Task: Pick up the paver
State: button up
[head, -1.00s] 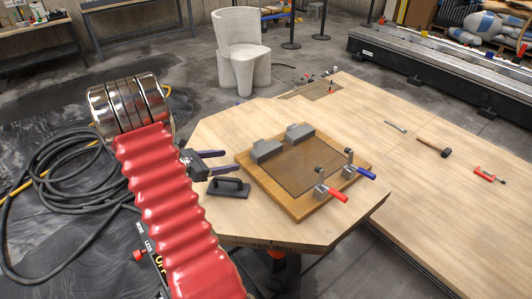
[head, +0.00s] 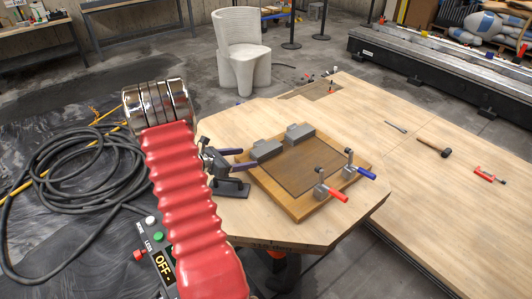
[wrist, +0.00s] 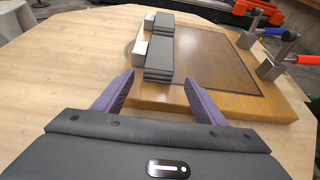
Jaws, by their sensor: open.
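Two grey blocks, which look like pavers, lie on the left edge of a wooden board. The nearer paver (head: 266,150) also shows in the wrist view (wrist: 159,60), with dark layered faces and a pale part on its left. The farther paver (head: 299,133) lies just beyond it and shows in the wrist view (wrist: 163,22). My gripper (head: 240,159) is open and empty, its purple fingers pointing at the near end of the nearer paver. In the wrist view, the fingertips (wrist: 158,79) frame that end from either side; whether they touch it I cannot tell.
The wooden board (head: 302,213) has a brown recessed panel and clamps with red (head: 338,195) and blue (head: 367,173) handles at its right. A black float (head: 232,189) lies beneath my gripper. A hammer (head: 433,147) lies on the mostly clear table at right.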

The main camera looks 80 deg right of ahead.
aim_at(253, 156)
jog(key=shift+s+d+f, duration=0.1)
jog(key=shift+s+d, duration=0.05)
jog(key=shift+d, duration=0.05)
jog(key=shift+x, duration=2.6)
jog(key=shift+d, duration=0.1)
jog(key=shift+c, duration=0.2)
jog(key=c, duration=1.5)
